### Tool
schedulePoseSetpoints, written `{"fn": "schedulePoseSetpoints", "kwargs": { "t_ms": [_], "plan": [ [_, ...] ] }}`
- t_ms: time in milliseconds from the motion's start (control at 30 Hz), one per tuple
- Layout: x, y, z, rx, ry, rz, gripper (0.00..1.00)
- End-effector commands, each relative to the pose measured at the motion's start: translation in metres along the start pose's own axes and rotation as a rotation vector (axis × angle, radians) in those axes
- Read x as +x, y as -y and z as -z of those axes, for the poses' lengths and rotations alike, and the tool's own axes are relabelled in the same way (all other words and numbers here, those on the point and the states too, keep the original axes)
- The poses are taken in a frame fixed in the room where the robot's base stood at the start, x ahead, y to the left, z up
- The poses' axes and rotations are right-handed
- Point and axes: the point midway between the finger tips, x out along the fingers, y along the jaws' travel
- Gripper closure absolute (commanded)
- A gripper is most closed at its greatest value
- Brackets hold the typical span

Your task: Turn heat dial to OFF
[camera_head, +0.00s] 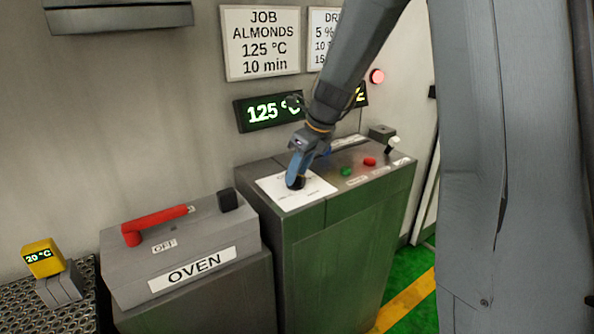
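The heat dial (296,182) is a small dark knob on a white printed plate (318,190), on top of the green control cabinet. My gripper (298,176) points down at the dial from above, with its blue fingers at or around the knob. The fingers and the knob overlap in the picture, so I cannot tell whether they grip it. The print on the plate is too small to read, and the dial's pointing direction is hidden. A lit display (270,110) on the wall behind reads 125 °C, partly covered by my arm.
To the right on the cabinet top are a green button (346,171), a red button (369,161) and a white-knobbed lever (393,143). An OVEN box (190,262) with a red handle stands at left, beside a yellow 20 °C gauge (42,258). A red lamp (377,76) glows on the wall.

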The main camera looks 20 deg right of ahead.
Motion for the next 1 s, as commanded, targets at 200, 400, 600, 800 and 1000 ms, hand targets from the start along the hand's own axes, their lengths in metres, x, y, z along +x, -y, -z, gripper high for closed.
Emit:
{"fn": "schedulePoseSetpoints", "kwargs": {
  "t_ms": [200, 400, 600, 800, 1000],
  "plan": [
    [0.0010, 0.0001, -0.0001, 0.000, 0.000, 0.000, 0.67],
    [0.0008, 0.0000, -0.0001, 0.000, 0.000, 0.000, 0.96],
    [0.0007, -0.0001, -0.0001, -0.002, 0.000, -0.001, 1.00],
    [0.0004, 0.0002, -0.0001, -0.037, 0.000, -0.017, 1.00],
    [0.0003, 0.0012, -0.0008, -0.141, 0.001, -0.060, 1.00]
  ]
}}
